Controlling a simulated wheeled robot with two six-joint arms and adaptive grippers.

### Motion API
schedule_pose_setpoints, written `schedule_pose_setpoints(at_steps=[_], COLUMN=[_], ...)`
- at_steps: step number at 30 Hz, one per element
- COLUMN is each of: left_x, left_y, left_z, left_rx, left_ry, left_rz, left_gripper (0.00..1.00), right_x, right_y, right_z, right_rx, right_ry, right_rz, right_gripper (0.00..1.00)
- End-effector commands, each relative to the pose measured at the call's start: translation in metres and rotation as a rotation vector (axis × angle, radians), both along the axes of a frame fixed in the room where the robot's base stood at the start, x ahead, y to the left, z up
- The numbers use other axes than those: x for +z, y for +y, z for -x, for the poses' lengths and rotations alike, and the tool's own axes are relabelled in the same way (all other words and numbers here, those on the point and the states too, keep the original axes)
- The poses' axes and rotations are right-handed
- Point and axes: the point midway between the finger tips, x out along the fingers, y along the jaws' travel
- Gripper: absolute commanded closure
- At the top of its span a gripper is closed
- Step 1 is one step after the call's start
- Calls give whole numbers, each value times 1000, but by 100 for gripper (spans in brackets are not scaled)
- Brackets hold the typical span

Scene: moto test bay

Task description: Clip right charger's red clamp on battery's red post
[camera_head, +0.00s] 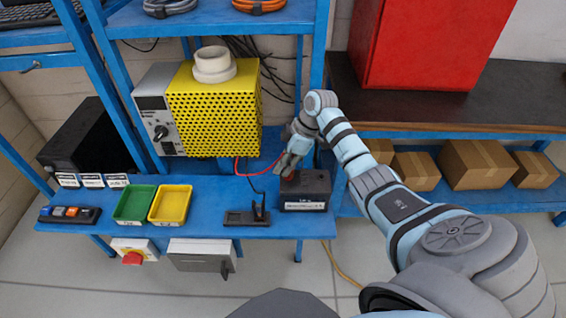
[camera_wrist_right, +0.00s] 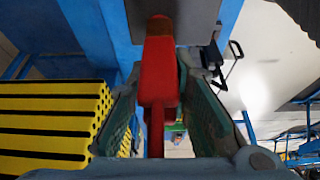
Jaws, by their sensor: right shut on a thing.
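The red clamp (camera_wrist_right: 158,82) is between the two fingers of my right gripper (camera_wrist_right: 160,110) in the right wrist view, and the gripper is shut on it. In the head view my right gripper (camera_head: 284,165) is at the left back top of the black battery (camera_head: 308,189). A bit of red shows under the fingers there; I cannot tell whether the clamp touches the red post, which is hidden. A red cable runs from the yellow perforated charger (camera_head: 213,110) to the gripper. My left gripper is not in view.
A black clamp stands on a dark holder (camera_head: 240,218) left of the battery. Green (camera_head: 135,204) and yellow (camera_head: 171,204) trays and a button strip (camera_head: 70,214) lie further left on the blue bench. Cardboard boxes (camera_head: 483,163) and a red cabinet (camera_head: 430,45) are at right.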

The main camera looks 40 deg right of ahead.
Motion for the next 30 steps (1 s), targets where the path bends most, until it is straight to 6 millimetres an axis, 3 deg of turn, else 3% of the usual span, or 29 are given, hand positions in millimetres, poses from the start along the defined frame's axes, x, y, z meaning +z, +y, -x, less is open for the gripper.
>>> schedule_pose_setpoints(at_steps=[8,9,13,23,30], left_x=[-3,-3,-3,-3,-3], left_y=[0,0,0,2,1], left_z=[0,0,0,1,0], left_rx=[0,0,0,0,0], left_ry=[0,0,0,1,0], left_rz=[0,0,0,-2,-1], left_gripper=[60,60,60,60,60], right_x=[-6,-6,-6,-4,29], right_y=[0,0,0,-1,-12], right_z=[0,0,0,0,8], right_rx=[0,0,0,0,0], right_ry=[0,0,0,0,-3], right_rz=[0,0,0,0,4], right_gripper=[100,76,57,57,57])
